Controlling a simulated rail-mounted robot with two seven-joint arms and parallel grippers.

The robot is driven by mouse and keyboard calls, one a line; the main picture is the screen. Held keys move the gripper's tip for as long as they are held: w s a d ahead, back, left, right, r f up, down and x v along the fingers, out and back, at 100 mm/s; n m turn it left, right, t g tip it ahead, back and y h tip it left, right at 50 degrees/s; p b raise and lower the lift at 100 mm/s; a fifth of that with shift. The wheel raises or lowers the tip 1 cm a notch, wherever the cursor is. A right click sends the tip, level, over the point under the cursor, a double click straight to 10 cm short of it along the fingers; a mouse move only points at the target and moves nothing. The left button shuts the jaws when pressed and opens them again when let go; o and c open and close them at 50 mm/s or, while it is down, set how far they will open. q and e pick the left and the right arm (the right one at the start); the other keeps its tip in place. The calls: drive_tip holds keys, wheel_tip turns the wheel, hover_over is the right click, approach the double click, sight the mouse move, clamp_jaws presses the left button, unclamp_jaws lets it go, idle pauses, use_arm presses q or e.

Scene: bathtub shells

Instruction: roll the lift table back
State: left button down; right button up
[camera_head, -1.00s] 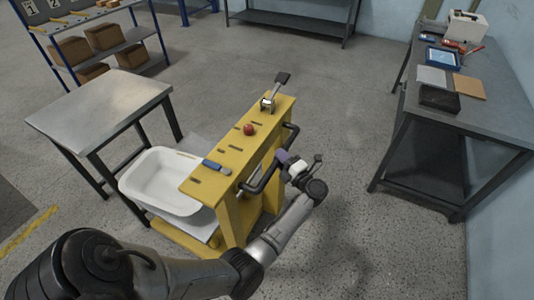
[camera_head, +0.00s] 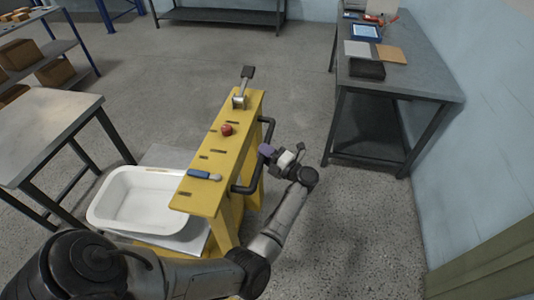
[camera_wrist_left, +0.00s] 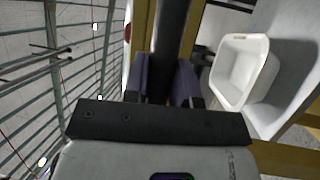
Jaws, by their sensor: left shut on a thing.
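The yellow lift table (camera_head: 225,165) stands in the middle of the head view, with a black bar handle (camera_head: 268,133) on its right side. A white tub shell (camera_head: 140,200) rests on its low platform at the left. My left gripper (camera_head: 275,155) is at the handle's near part. In the left wrist view the purple fingers (camera_wrist_left: 163,78) are shut around the dark bar (camera_wrist_left: 172,30), and the white tub (camera_wrist_left: 240,72) shows to the right. A red knob (camera_head: 227,130), a blue-handled tool (camera_head: 204,175) and a lever (camera_head: 243,88) are on the yellow top. My right gripper is not in view.
A steel table (camera_head: 45,125) stands left of the lift table. A dark workbench (camera_head: 425,80) with a tablet and boxes stands at the right by the blue wall. Shelving (camera_head: 45,60) is at the far left. Floor behind the lift table is clear.

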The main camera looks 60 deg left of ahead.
use_arm(q)
drive_tip(key=shift+d+r, duration=0.1)
drive_tip(key=c, duration=0.9)
unclamp_jaws()
drive_tip(key=shift+w+d, duration=0.1)
drive_tip(key=shift+w, duration=0.1)
drive_tip(key=b+v, duration=0.1)
drive_tip(key=v, duration=1.2)
drive_tip(key=shift+d+f, duration=0.2)
drive_tip(key=shift+d, duration=0.2)
drive_tip(key=shift+w, duration=0.15)
